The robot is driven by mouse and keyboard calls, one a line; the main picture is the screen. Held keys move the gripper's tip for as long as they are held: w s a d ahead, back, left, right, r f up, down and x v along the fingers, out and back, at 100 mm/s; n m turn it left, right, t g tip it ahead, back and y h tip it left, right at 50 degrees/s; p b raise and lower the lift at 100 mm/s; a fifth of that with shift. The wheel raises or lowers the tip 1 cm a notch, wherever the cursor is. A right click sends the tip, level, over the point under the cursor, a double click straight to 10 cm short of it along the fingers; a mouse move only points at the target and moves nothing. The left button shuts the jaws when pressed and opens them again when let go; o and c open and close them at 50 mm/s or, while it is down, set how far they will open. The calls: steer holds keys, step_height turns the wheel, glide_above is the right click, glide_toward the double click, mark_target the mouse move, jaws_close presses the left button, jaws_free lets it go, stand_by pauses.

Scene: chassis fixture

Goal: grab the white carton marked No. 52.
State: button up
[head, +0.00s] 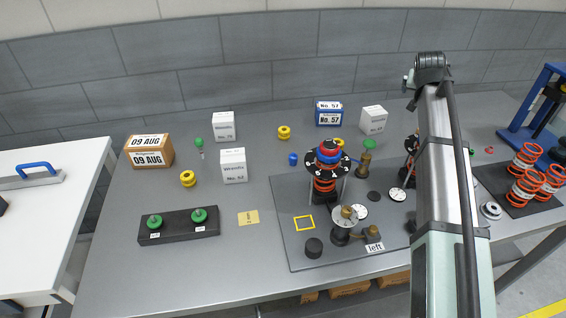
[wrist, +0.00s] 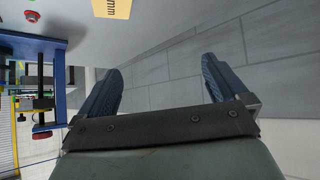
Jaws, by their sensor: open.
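The white carton marked No. 52 (head: 233,167) stands upright on the grey table, left of centre in the head view. It does not show in the wrist view. My gripper (wrist: 161,64) is open, with its two dark fingers wide apart and nothing between them. It faces a grey tiled surface, away from the carton. In the head view my arm rises at the right, well apart from the carton, and the gripper's fingers cannot be made out there.
Another white carton (head: 223,127) stands behind it, and a third (head: 374,120) farther right. A brown 09 AUG box (head: 149,152), a yellow spool (head: 188,178) and a black block with green knobs (head: 178,226) are near it. A fixture plate (head: 300,256) lies to its right.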

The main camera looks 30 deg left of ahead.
steer(key=s+a+n+g+y, duration=0.1)
steer(key=s+a+n, duration=0.1)
steer(key=s+a, duration=0.85)
steer(key=n+g+y, duration=0.2)
steer(key=n+g, duration=0.3)
glide_toward(232, 156)
steer(key=x, duration=0.8)
steer(key=shift+w+a+f, duration=0.1)
steer(key=shift+a+f, duration=0.15)
steer(key=shift+a, duration=0.1)
steer(key=shift+w+f, duration=0.1)
steer(key=shift+f, duration=0.5)
steer(key=shift+d+x, duration=0.2)
steer(key=shift+x, duration=0.8)
steer(key=shift+d+x, duration=0.2)
steer(key=shift+x, duration=0.8)
steer(key=shift+f, duration=0.15)
steer(key=shift+c, duration=0.5)
